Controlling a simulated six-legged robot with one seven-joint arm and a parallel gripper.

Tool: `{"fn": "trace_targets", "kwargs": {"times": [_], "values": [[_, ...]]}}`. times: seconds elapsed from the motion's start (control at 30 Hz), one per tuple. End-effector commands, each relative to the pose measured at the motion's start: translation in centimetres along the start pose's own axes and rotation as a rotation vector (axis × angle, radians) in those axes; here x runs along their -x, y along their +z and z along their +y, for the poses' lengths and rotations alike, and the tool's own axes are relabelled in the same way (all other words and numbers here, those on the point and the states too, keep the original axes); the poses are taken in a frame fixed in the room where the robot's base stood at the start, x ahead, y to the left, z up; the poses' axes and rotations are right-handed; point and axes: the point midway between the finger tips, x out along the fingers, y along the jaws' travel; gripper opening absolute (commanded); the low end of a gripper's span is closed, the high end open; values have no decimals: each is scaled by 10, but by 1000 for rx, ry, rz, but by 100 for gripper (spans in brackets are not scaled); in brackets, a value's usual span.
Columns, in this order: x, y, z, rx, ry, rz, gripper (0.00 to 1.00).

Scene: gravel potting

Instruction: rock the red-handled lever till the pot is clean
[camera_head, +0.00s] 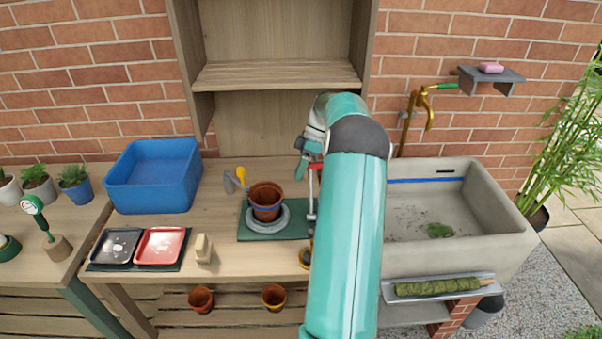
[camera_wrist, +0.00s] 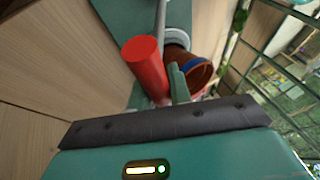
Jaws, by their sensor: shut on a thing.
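The terracotta pot (camera_head: 266,199) stands upright on a grey ring (camera_head: 264,220) on a green base plate (camera_head: 245,233) on the bench. In the wrist view the pot (camera_wrist: 198,74) lies just past my fingers, with a blue band near its rim. The lever's red handle (camera_wrist: 146,64) is between my gripper's fingers (camera_wrist: 160,95), which are shut on it. In the head view my gripper (camera_head: 308,160) is at the top of the lever, right of the pot and partly hidden by my arm. I cannot tell how clean the pot's inside is.
A blue tub (camera_head: 152,178) and black and red trays (camera_head: 160,246) are on the left. A small tan object (camera_head: 203,248) stands near the bench front. A stone sink (camera_head: 490,212) with a brass tap (camera_head: 424,100) is on the right. A wooden shelf (camera_head: 277,75) rises behind.

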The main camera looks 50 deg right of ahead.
Motion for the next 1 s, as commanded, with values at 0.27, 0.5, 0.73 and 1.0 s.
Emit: {"fn": "trace_targets", "kwargs": {"times": [0.27,0.5,0.73,1.0], "values": [[-5,1,15,-39,-98,1,0],[-6,1,19,-49,-124,0,0],[-6,1,19,-52,-129,0,0],[-6,2,19,-52,-130,0,0]]}}
